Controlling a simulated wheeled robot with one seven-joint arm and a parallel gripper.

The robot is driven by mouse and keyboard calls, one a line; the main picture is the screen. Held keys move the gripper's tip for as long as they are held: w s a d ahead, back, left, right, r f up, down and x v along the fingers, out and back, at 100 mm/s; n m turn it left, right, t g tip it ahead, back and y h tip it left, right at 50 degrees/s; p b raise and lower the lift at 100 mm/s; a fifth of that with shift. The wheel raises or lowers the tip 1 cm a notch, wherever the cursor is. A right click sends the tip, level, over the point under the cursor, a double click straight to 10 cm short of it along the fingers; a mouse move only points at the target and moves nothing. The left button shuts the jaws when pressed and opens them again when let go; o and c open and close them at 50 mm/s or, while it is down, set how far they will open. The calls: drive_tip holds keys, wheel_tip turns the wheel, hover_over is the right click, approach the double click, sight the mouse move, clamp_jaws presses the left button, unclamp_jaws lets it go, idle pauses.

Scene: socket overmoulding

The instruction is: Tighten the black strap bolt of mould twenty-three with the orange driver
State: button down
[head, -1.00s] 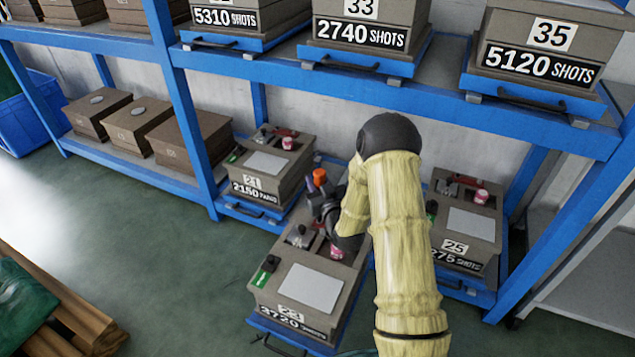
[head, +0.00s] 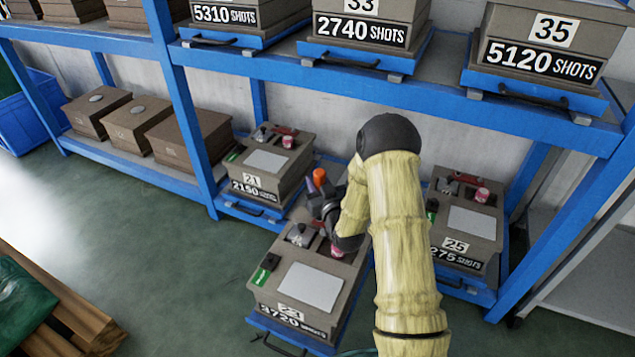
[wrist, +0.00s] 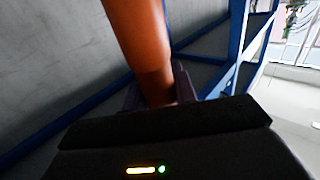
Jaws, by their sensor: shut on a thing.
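Mould twenty-three (head: 273,321) sits on a blue pull-out tray, drawn forward of its neighbours on the lower shelf. My gripper (head: 319,194) is over the back part of this mould, shut on the orange driver (head: 319,175). The orange handle stands up above my fingers, and the wrist view shows it (wrist: 146,50) rising between them. The driver's tip is hidden in both views. I cannot tell whether the driver touches the bolt.
Mould 21 (head: 268,160) stands to the left and mould 25 (head: 472,222) to the right. The blue upper shelf beam (head: 440,98) runs above, carrying moulds 33 and 35.

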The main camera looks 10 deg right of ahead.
drive_tip(key=shift+f+b, duration=0.55)
drive_tip(key=shift+f, duration=0.35)
idle(1.7)
drive_tip(key=shift+r, duration=0.1)
